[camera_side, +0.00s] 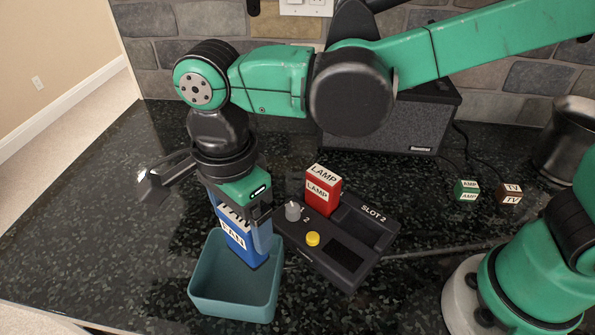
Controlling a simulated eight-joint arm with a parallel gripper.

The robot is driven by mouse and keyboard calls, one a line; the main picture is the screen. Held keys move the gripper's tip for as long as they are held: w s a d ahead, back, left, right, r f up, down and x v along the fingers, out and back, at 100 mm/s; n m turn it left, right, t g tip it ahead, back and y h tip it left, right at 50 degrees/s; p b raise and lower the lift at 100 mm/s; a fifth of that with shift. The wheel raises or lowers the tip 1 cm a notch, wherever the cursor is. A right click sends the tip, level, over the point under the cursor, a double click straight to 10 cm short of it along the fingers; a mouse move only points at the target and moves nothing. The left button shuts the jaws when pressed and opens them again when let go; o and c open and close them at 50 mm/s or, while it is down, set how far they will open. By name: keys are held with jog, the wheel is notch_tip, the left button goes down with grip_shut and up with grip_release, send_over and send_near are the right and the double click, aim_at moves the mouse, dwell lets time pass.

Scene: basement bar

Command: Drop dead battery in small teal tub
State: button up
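A blue block labelled FAN (237,247), which looks like a battery, is between the fingers of my gripper (241,222). My gripper is shut on it and points down. The small teal tub (233,309) stands on the dark counter directly below. The block's lower end is over the tub's opening, near its back right side; I cannot tell whether it is below the rim or touches the tub. The fingers hide part of the block. The tub floor that shows is empty.
A black two-slot charger (316,268) stands right of the tub, with a red LAMP block (322,191), a grey knob (292,211) and a yellow button (313,239). Green AMP (466,190) and brown TV (509,194) blocks, a speaker (400,125) and a metal cup (567,140) stand farther right.

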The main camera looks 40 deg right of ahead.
jog(key=shift+o, duration=0.9)
jog(key=shift+r, duration=0.15)
jog(key=shift+r, duration=2.65)
jog(key=d+f+n+t, duration=0.3)
jog(key=d+n+t, duration=0.4)
jog(key=d+n, duration=0.9)
jog(key=d, duration=0.6)
jog(key=shift+d+f, duration=0.15)
jog(key=shift+w, duration=0.1)
